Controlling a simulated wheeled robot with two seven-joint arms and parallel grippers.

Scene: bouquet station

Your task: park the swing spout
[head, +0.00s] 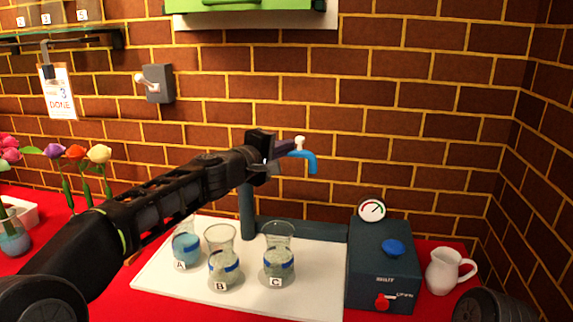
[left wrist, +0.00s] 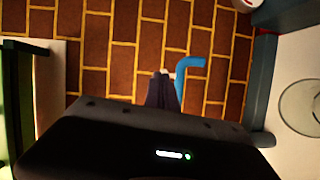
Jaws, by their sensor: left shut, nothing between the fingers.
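The swing spout (head: 311,160) is a blue bent tube with a white knob (head: 299,142) on it, at the top of a dark grey post (head: 247,208). My left gripper (head: 284,149) is shut and empty, with its fingertips at the spout beside the white knob. In the left wrist view the blue spout (left wrist: 186,70) shows just past the dark fingertips (left wrist: 164,76); I cannot tell whether they touch it. My left arm hides part of the spout and the post's top. My right gripper is not in view.
Glass vases A (head: 186,248), B (head: 223,268) and C (head: 278,262) stand on a white board (head: 320,285) below the spout. A dark box (head: 384,270) with a gauge and red valve, and a white pitcher (head: 447,270), stand at right. Flowers (head: 75,152) are at left.

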